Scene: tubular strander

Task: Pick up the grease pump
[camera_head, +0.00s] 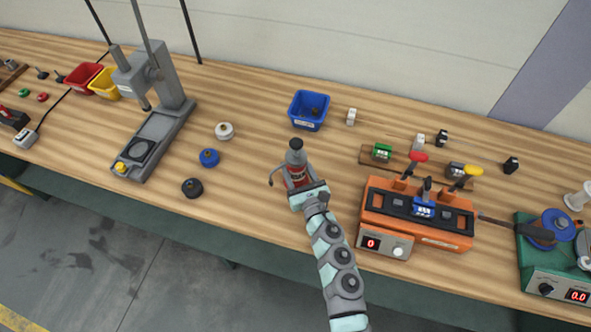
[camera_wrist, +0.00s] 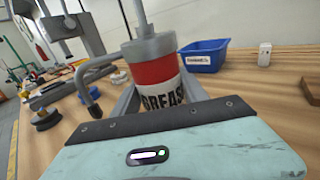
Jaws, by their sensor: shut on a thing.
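The grease pump (camera_head: 297,170) is a red and grey cylinder with a dark knob on top and a thin curved spout on its left side. It stands upright at the middle of the wooden bench. In the wrist view the grease pump (camera_wrist: 152,72) shows a red band and a white label reading "GREAS", right in front of the gripper. My gripper (camera_head: 303,186) reaches it from the front edge side and is shut on its body, with a finger on each side. Its lower end is hidden behind the gripper in the wrist view (camera_wrist: 160,100).
A blue bin (camera_head: 309,111) stands behind the pump. An orange unit with levers (camera_head: 416,215) is close on the right. Black, blue and white round pieces (camera_head: 208,157) lie to the left, before a grey press (camera_head: 155,125). Bare bench lies between them and the pump.

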